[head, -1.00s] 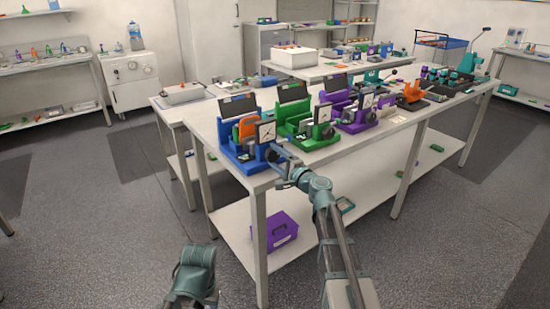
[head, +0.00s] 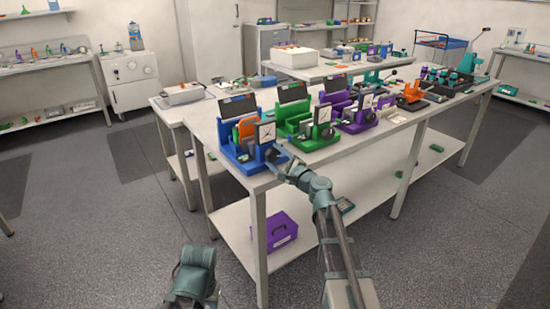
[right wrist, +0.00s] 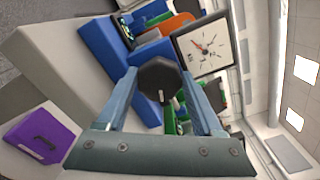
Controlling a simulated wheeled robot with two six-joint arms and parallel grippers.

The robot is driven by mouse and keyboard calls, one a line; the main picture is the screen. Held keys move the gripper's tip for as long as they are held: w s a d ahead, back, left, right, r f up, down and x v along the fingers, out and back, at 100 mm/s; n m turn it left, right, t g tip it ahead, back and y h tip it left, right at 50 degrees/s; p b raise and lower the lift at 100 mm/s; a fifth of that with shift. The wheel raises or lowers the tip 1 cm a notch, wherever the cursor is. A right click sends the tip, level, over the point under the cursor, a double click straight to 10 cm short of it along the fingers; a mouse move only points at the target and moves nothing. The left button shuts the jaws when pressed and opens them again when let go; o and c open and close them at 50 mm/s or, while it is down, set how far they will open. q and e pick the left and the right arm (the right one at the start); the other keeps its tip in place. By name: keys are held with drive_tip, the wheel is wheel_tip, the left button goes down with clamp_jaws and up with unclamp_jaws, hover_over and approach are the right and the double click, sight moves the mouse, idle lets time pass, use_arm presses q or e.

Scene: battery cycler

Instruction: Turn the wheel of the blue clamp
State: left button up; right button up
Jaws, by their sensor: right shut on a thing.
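The blue clamp (head: 240,163) stands at the near left corner of the long table, with an orange piece (head: 247,128) in it and a square white dial (head: 265,133) at its front. My right gripper (head: 274,155) is at the clamp's front right side. In the right wrist view its two fingers stand on either side of the dark, many-sided wheel (right wrist: 160,78), shut on it. The clamp's blue body (right wrist: 106,48) and the dial (right wrist: 202,46) show behind the wheel. The wheel is too small to make out in the head view. My left gripper does not show.
A green clamp (head: 310,141) stands close to the right of the blue one, and a purple clamp (head: 358,123) stands beyond it. A purple box (head: 283,231) sits on the lower shelf. The floor left of the table is clear.

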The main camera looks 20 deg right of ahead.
drive_tip(key=o, duration=1.4)
drive_tip(key=shift+c, duration=0.2)
drive_tip(key=v, duration=1.4)
drive_tip(key=shift+w, duration=0.1)
